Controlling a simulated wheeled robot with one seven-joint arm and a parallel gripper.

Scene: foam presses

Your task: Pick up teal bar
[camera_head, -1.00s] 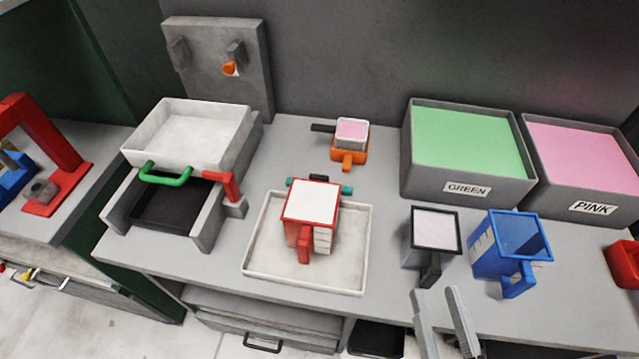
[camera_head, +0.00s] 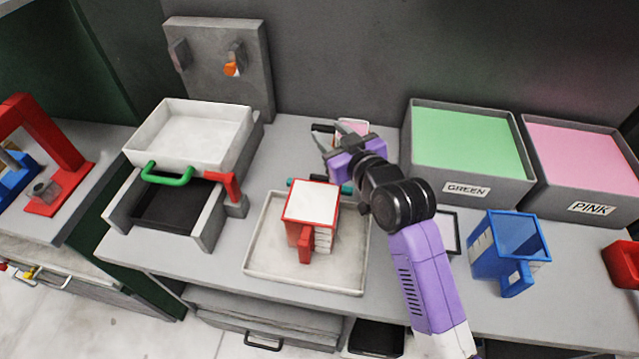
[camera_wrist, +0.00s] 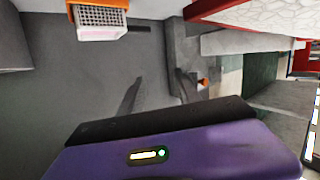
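The teal bar (camera_head: 346,187) lies behind the red cup (camera_head: 312,203) at the back of the white tray (camera_head: 262,268). Only its ends show on either side of the cup; its middle is hidden, and I cannot tell how it rests. My gripper (camera_head: 328,130) is behind the bar, near the small orange cup with pink content (camera_head: 354,126). Its fingers are apart with nothing seen between them. In the wrist view my gripper (camera_wrist: 159,76) is also open over bare grey surface. I cannot make out the teal bar there.
A grey press with a white top tray (camera_head: 190,130) and green handle stands left. The green bin (camera_head: 465,190) and pink bin (camera_head: 592,209) stand back right. A blue cup (camera_head: 508,250) is front right.

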